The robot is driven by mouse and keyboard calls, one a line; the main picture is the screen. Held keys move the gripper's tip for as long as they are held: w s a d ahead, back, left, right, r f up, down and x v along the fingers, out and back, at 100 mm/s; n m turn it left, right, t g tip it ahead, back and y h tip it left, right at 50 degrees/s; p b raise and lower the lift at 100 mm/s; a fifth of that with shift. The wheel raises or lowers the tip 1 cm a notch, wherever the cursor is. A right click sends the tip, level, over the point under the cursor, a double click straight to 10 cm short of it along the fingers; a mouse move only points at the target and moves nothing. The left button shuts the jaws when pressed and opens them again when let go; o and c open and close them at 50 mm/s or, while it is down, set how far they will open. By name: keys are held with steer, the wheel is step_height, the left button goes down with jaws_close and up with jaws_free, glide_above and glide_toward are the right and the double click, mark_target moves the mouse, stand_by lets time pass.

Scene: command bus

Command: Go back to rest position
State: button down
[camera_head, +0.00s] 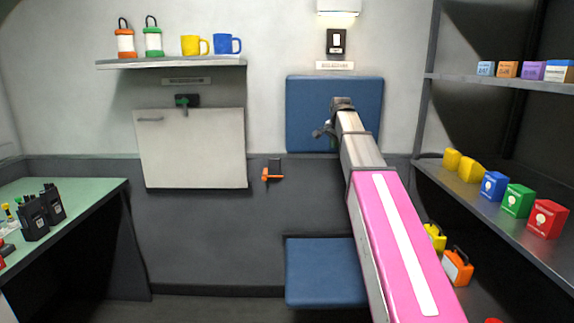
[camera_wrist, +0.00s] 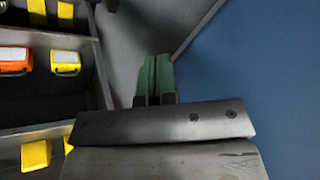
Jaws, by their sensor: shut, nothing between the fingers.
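My arm reaches up in the head view in front of the blue wall panel (camera_head: 300,100). My gripper (camera_head: 332,143) is at its far end, small and partly hidden by the wrist. In the wrist view my gripper (camera_wrist: 154,75) shows two green fingers pressed together with nothing between them. The blue panel (camera_wrist: 265,70) fills the right side of the wrist view, beside the fingers; I cannot tell the gap.
A shelf rack (camera_head: 480,195) with coloured boxes stands on the right, close to my arm. A blue seat (camera_head: 322,270) is below. A green-topped desk (camera_head: 85,190) with radios is at left. A folded white panel (camera_head: 190,150) and an orange-handled fixture (camera_head: 272,172) are on the wall.

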steer(key=s+f+n+g, duration=0.1)
steer(key=s+f+n, duration=0.2)
steer(key=s+f, duration=0.7)
steer(key=s+f+n+g, duration=0.2)
steer(key=s+f, duration=0.9)
steer(key=f, duration=0.7)
steer(key=s+f+n+g, duration=0.2)
steer(key=s+f+n, duration=0.2)
steer(key=s+f, duration=0.7)
steer(key=shift+s+a+f+n, duration=0.1)
steer(key=shift+a+f+n, duration=0.1)
steer(key=shift+f, duration=0.65)
steer(key=shift+s+a+f+n, duration=0.1)
steer(key=shift+f+n, duration=0.1)
steer(key=shift+f, duration=0.6)
steer(key=c, duration=1.8)
jaws_free()
